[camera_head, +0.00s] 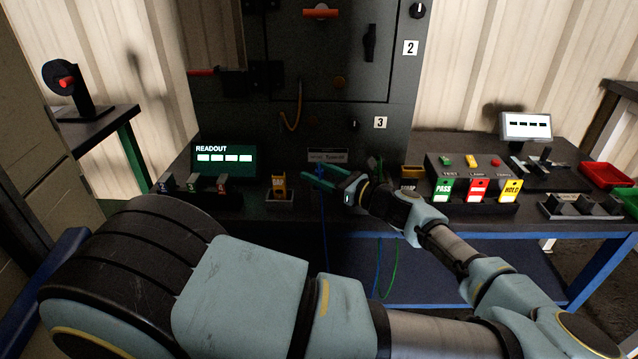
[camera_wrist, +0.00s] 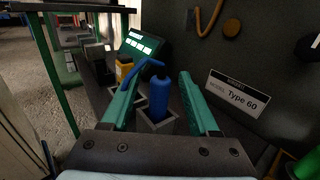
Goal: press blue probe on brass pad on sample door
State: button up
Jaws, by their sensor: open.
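The blue probe (camera_wrist: 158,100) stands upright in a square grey holder (camera_wrist: 168,126) in the wrist view, its blue cord curving off the top. My gripper (camera_wrist: 158,80) is open, its green fingers on either side of the probe. I cannot tell whether they touch it. In the head view my gripper (camera_head: 328,180) is low in front of the cabinet, and only a little of the blue probe (camera_head: 320,170) shows. The round brass pad (camera_head: 340,83) is on the lower part of the dark cabinet door (camera_head: 325,62); it also shows in the wrist view (camera_wrist: 232,27).
A green probe (camera_wrist: 306,166) stands at the right edge of the wrist view. An orange cable (camera_head: 297,108) hangs on the cabinet. Button boxes (camera_head: 470,165) stand on the right bench.

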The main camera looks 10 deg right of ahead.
jog(key=x, duration=0.2)
jog(key=shift+w+a, duration=0.2)
jog(key=shift+w, duration=0.05)
jog(key=shift+c, duration=0.3)
grip_shut()
